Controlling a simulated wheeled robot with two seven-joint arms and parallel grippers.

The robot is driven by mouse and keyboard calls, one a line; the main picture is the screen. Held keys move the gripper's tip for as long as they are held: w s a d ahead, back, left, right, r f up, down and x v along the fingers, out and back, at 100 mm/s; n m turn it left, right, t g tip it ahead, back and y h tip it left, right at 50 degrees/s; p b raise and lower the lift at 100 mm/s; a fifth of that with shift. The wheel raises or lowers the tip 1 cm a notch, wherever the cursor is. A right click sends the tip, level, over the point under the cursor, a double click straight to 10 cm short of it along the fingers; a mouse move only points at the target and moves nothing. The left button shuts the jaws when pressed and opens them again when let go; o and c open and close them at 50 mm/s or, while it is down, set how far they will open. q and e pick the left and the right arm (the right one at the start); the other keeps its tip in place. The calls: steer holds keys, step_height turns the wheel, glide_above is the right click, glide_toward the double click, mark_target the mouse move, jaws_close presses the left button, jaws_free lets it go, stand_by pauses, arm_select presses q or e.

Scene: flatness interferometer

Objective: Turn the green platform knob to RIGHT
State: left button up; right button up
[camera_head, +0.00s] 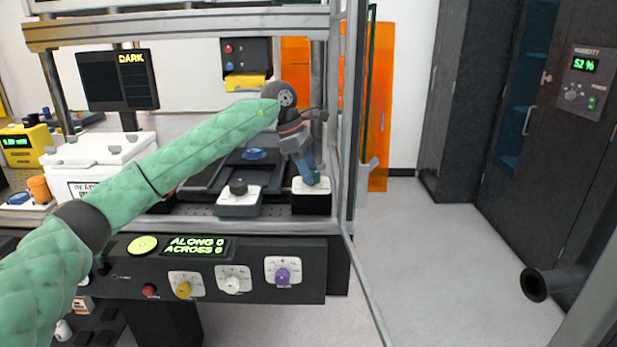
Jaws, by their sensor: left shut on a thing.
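The green platform knob (316,177) sits on top of a small black box with a white top (311,203), inside the metal-framed enclosure. Only a sliver of green shows, because my gripper covers most of the knob. My left gripper (312,180) reaches down from above with blue fingers and is shut on the knob. The knob's pointer and any position marks are hidden or too small to read. My right gripper is not in view.
The front panel (120,285) carries yellow, white and purple knobs and a display reading "ALONG 0 ACROSS 0". A frame post (349,120) rises close to the right of my gripper.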

arm_select(q)
steer(key=m, duration=0.2)
steer(key=m+g+b, duration=0.1)
steer(key=m+y+b, duration=0.1)
steer(key=m, duration=0.1)
steer(key=shift+w+d+m+g, duration=0.1)
steer(key=shift+w+m+g, duration=0.2)
steer(key=shift+g, duration=0.1)
steer(key=m+g+y, duration=0.1)
steer(key=m, duration=0.2)
steer(key=shift+b, duration=0.4)
steer(key=shift+d+r+m+y, duration=0.15)
steer(key=shift+m+y, duration=0.45)
steer(key=shift+m, duration=1.3)
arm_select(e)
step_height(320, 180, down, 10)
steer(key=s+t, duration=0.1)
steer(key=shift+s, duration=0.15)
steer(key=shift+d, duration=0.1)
arm_select(q)
steer(key=o, duration=1)
steer(key=shift+g, duration=0.3)
steer(key=v, duration=0.7)
steer(key=shift+w+r, duration=0.2)
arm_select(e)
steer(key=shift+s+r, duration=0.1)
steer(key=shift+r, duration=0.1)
